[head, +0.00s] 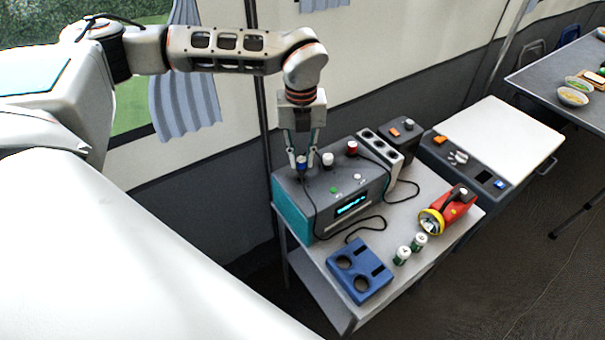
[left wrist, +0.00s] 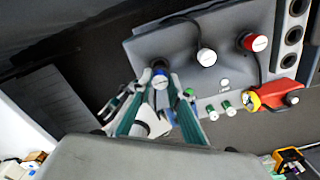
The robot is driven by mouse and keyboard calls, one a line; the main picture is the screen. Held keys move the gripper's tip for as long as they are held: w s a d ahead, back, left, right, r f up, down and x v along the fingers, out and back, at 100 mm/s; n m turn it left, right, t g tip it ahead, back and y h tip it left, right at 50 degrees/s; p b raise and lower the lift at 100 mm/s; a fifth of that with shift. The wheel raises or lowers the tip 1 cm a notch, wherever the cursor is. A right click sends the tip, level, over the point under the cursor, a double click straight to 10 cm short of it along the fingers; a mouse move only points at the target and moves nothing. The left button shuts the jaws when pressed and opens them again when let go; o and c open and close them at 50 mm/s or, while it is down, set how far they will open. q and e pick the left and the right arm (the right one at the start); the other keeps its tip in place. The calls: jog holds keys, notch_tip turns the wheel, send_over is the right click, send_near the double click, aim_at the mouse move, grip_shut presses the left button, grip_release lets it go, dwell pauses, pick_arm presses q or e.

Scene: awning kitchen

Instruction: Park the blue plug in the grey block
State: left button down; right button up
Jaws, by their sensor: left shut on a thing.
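The blue plug (head: 302,166) is at the left end of the top of a teal-sided grey box (head: 337,181). My left gripper (head: 303,158) points down and is shut on it. In the left wrist view the blue plug (left wrist: 159,80) shows between the fingertips (left wrist: 158,84); I cannot tell whether it is seated in the box or just above it. The grey block (head: 379,146), light grey with several dark round holes, stands right of the box; it also shows at the upper right of the left wrist view (left wrist: 293,35). My right gripper is not in view.
A white plug (head: 327,159) and red plug (head: 352,147) stand on the box, with black cables trailing. A blue holder (head: 358,270), two small cans (head: 402,255) and a red torch (head: 452,208) are in front. A dark box (head: 403,131) stands behind the block.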

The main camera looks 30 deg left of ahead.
aim_at(303, 159)
pick_arm(q)
jog(key=shift+r, duration=0.15)
jog(key=shift+r+p, duration=0.8)
jog(key=shift+r, duration=1.1)
jog(key=shift+w+d, duration=0.1)
jog(key=shift+w, duration=0.05)
jog(key=shift+w+d, duration=0.55)
jog(key=shift+w, duration=0.6)
jog(key=shift+w+d, duration=0.6)
jog(key=shift+w, duration=0.55)
jog(key=shift+w+d, duration=0.55)
jog(key=shift+w, duration=0.6)
